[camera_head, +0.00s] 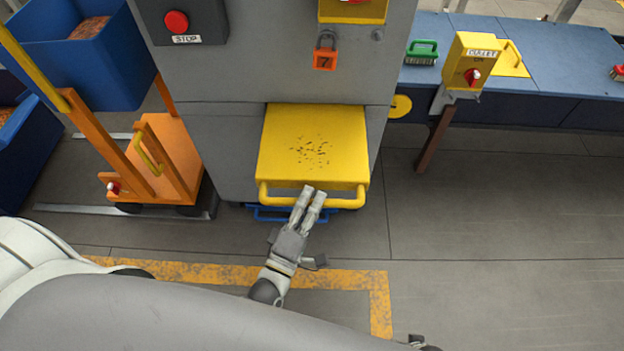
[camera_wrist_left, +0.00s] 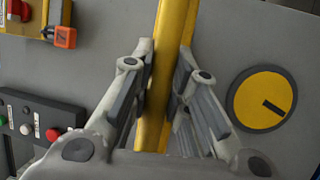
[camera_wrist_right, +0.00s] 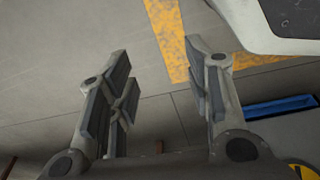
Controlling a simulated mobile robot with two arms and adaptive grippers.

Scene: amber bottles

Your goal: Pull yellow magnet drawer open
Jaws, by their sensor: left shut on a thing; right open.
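The yellow magnet drawer (camera_head: 313,140) sticks out from the front of a grey cabinet, with dark specks on its top. Its yellow handle bar (camera_head: 345,203) runs along the front edge. My left gripper (camera_head: 313,192) is at the middle of this handle. In the left wrist view the handle (camera_wrist_left: 161,90) passes between the fingers of the left gripper (camera_wrist_left: 165,55), which is shut on it. My right gripper (camera_wrist_right: 157,53) is open and empty in the right wrist view, with floor beyond it. It is not clearly visible in the head view.
An orange cart (camera_head: 160,165) with a blue bin (camera_head: 110,65) stands at the left. A blue bench (camera_head: 550,50) with a yellow switch box (camera_head: 470,65) is at the right. An orange padlock tag (camera_head: 325,60) hangs above the drawer. Floor at the lower right is clear.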

